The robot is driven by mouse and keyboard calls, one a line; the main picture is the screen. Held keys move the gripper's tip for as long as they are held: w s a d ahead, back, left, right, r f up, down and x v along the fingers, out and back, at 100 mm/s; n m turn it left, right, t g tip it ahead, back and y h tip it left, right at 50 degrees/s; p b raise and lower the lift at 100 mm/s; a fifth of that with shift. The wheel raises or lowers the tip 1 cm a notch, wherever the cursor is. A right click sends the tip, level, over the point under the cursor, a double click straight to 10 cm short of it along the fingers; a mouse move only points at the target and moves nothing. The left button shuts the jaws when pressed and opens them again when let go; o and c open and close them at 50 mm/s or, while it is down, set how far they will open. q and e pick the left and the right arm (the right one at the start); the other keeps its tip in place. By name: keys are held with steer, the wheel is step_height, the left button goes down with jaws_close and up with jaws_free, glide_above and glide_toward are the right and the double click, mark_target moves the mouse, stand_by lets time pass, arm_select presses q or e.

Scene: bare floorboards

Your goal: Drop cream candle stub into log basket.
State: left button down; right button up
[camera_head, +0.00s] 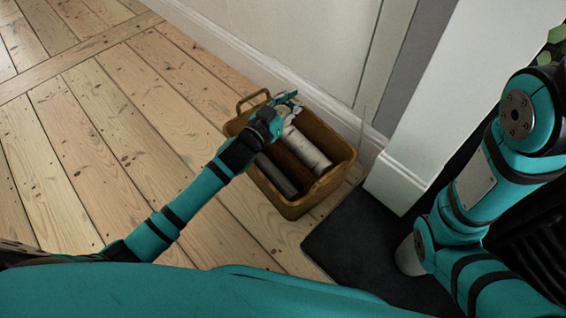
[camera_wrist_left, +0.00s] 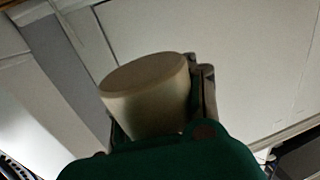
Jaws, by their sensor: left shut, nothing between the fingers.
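The cream candle stub (camera_wrist_left: 148,95) fills the middle of the left wrist view, right at my left gripper (camera_wrist_left: 165,110). One dark finger shows along its right side, and its lower end is hidden behind the gripper body. In the head view my left gripper (camera_head: 288,102) is over the far part of the brown log basket (camera_head: 296,208). The gripper is shut with nothing gripped between its fingers; how the stub rests against them cannot be made out. My right gripper is out of view.
A pale log (camera_head: 306,148) and a darker grey log (camera_head: 276,175) lie in the basket. A white wall with skirting is close behind it. A dark mat (camera_head: 360,245) lies to its right, and bare floorboards (camera_head: 90,130) are clear to the left.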

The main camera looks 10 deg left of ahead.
arm_select(q)
steer(key=shift+f, duration=0.15)
steer(key=c, duration=1)
jaws_free()
steer(key=shift+c, duration=0.2)
steer(key=v, duration=1.2)
